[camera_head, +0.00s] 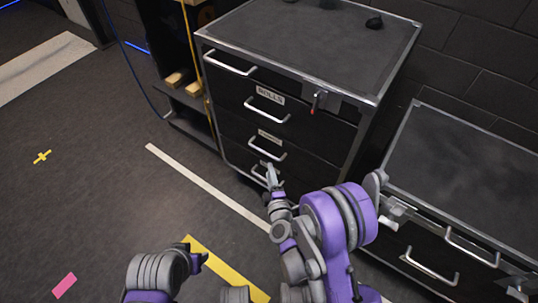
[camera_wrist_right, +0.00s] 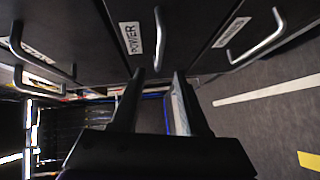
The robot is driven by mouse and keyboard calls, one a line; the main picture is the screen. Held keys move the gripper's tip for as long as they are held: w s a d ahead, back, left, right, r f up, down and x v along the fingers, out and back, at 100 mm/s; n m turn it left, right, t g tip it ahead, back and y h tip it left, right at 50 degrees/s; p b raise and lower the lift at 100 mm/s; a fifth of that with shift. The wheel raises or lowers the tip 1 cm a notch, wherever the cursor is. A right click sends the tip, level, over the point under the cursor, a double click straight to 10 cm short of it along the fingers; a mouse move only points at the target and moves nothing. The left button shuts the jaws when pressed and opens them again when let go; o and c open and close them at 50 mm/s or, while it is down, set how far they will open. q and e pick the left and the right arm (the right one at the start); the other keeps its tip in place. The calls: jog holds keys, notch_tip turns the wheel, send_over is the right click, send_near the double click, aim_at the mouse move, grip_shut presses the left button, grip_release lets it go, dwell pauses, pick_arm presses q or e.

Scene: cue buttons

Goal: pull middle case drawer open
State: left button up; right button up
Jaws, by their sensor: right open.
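The dark drawer case (camera_head: 231,84) stands at the upper middle of the head view, with silver bar handles stacked down its front. The drawers look shut. The wrist view is turned sideways and shows a drawer labelled POWER (camera_wrist_right: 115,15) in the middle. Its handle (camera_wrist_right: 158,38) lies just beyond my right gripper (camera_wrist_right: 159,73), in line with the gap between the fingers. My right gripper is open and empty. In the head view my right gripper (camera_head: 272,174) is in front of the lower drawers and partly hides the lowest handle. My left gripper (camera_head: 198,262) is low in the picture, its jaws unclear.
A second, lower case (camera_head: 465,165) with handles stands at the right. A key with a red tag (camera_head: 316,101) sticks out of the first case's front. A shelf (camera_head: 190,100) stands left of it. The floor on the left is mostly clear, with tape marks.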

aim_at(265, 152)
jog(key=b+x, duration=0.1)
jog(key=x, duration=0.9)
jog(key=shift+w, duration=0.1)
grip_shut()
dwell(1.1)
